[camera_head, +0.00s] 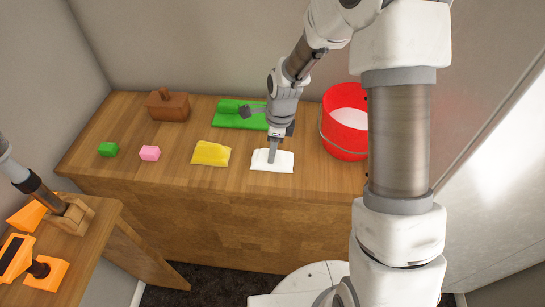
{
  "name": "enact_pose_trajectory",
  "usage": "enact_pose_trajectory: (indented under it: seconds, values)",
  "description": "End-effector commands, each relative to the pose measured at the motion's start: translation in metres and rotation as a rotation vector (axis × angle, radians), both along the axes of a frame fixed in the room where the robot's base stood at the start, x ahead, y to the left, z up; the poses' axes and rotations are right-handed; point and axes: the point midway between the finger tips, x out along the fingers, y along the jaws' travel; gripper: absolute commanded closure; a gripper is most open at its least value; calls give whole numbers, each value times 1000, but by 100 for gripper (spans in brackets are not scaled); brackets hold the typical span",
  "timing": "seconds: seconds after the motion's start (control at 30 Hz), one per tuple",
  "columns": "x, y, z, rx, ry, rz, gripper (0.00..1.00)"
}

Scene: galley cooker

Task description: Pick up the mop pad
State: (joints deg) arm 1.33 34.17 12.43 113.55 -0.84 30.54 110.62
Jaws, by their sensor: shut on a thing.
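A flat white pad, which looks like the mop pad (284,164), lies on the wooden counter left of the red bucket. My gripper (271,158) points down at it from above. The fingertips are shut on the pad near its upper middle. The pad still appears to lie at counter level. The fingers hide a small part of it, and the exact grip is too small to make out.
On the wooden counter (215,180) are a yellow cloth-like piece (211,153), a pink block (150,153), a green block (108,149), a brown wooden block (167,106), a green folded item (230,115) and a red bucket (343,140). A side table (85,245) holds orange tools.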

Motion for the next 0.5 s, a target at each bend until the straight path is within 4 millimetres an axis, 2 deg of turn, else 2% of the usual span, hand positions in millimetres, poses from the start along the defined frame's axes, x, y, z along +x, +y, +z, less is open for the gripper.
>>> enact_pose_trajectory:
  seconds: [0.37, 0.5]
  values:
    - [0, 0, 1, 0, -1, 0, 100]
    - [1, 0, 13, -1, -4, 1, 100]
